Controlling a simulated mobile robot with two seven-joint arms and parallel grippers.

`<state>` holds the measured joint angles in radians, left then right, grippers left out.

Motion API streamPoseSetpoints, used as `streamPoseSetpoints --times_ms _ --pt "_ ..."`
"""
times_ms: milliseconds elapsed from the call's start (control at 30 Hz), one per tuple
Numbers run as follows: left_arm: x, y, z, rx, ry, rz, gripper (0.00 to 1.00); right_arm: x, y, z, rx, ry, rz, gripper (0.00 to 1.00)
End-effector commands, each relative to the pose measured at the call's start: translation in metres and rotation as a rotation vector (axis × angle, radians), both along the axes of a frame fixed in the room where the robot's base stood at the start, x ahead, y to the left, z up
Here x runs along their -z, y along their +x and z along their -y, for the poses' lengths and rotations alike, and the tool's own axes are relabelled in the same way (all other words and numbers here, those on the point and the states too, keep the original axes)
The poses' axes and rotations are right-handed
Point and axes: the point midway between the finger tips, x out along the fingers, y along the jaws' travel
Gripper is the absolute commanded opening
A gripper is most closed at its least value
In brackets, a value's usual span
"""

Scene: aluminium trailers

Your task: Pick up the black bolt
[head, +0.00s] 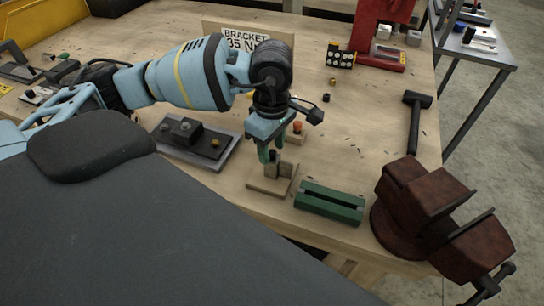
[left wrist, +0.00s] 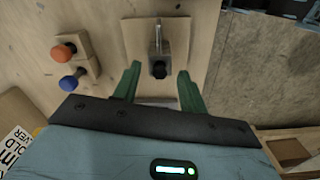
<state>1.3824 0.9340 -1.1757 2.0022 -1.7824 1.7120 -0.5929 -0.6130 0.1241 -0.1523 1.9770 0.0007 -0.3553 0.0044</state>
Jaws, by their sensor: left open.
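The black bolt (left wrist: 159,69) shows in the left wrist view as a dark head at a small upright holder on a wooden base (left wrist: 136,35). In the head view the base (head: 258,184) lies near the table's front edge, and the bolt is mostly hidden by my gripper. My left gripper (head: 270,155) points down over this base. Its green fingers are apart, one on each side of the bolt in the left wrist view, with gaps visible; I cannot tell the height difference. My right gripper is not in view.
A green slotted block (head: 330,202) and a dark red vise (head: 425,205) stand to the right. An orange-topped piece (head: 297,128) is close behind the gripper; a blue-topped one (left wrist: 70,82) shows beside it. A grey plate (head: 205,155) with parts lies left. A hammer (head: 414,120) lies farther right.

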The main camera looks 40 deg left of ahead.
Motion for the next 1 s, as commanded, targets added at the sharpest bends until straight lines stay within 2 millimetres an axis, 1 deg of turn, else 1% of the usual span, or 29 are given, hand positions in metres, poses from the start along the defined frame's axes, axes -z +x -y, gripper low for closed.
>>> streamPoseSetpoints --times_ms 100,400,433,667,767,867,1000 --pt "0.000 0.000 0.000 0.000 0.000 0.000 0.41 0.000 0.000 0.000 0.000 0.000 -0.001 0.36" --pt "-0.001 0.000 0.000 0.000 -0.001 0.000 0.02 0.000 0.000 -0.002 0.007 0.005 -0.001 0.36" --pt "-0.001 0.000 0.000 0.000 -0.001 0.000 0.00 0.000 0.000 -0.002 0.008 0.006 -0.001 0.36" --pt "-0.001 0.000 0.000 0.000 -0.001 0.000 0.00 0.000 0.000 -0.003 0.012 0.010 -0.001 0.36" --pt "-0.006 0.001 0.000 0.000 -0.002 0.002 0.00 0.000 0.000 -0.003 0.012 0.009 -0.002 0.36" --pt "-0.018 0.001 0.000 0.000 -0.001 0.003 0.00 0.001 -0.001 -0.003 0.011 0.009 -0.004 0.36" --pt "-0.043 0.001 0.001 0.001 -0.002 0.004 0.00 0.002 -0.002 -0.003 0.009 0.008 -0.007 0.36"
